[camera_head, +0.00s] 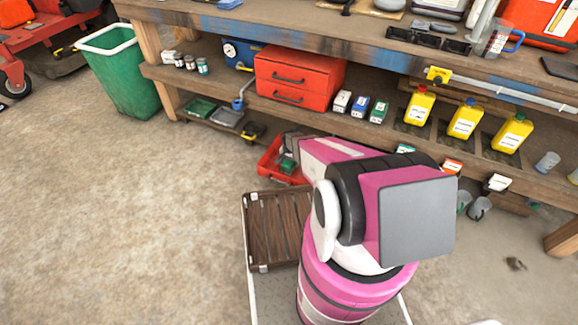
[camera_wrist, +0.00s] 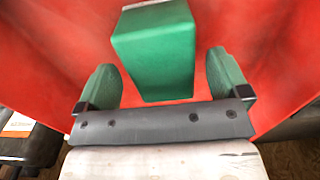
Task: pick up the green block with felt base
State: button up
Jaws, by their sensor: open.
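The green block (camera_wrist: 153,55) lies in a red tray (camera_wrist: 45,50), centred ahead of my gripper in the wrist view. A pale strip shows at its far edge; I cannot tell if this is the felt. My gripper (camera_wrist: 160,70) is open, with one green finger to the left of the block and one to the right. Gaps show between the fingers and the block. In the head view the red tray (camera_head: 267,168) is partly hidden by my arm, and a small green shape in it could be the block or a finger.
The tray is under the wooden workbench (camera_head: 330,38), near its lower shelf (camera_head: 345,128). A red drawer box (camera_head: 299,78) and yellow bottles (camera_head: 465,119) stand on that shelf. A brown slatted panel (camera_head: 268,225) is nearer.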

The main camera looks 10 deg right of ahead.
notch_tip(320, 180, down, 3)
jog(key=shift+r, duration=0.1)
jog(key=c, duration=1.1)
jog(key=shift+o, duration=0.2)
jog(key=shift+r, duration=0.85)
notch_tip(320, 180, up, 3)
jog(key=shift+s+f, duration=0.1)
jog(key=shift+f, duration=0.05)
jog(key=s+a+r, duration=0.6)
jog(key=a, duration=0.3)
jog(key=shift+s+a+r, duration=0.25)
jog(key=shift+a+r, duration=0.05)
jog(key=shift+a, duration=0.1)
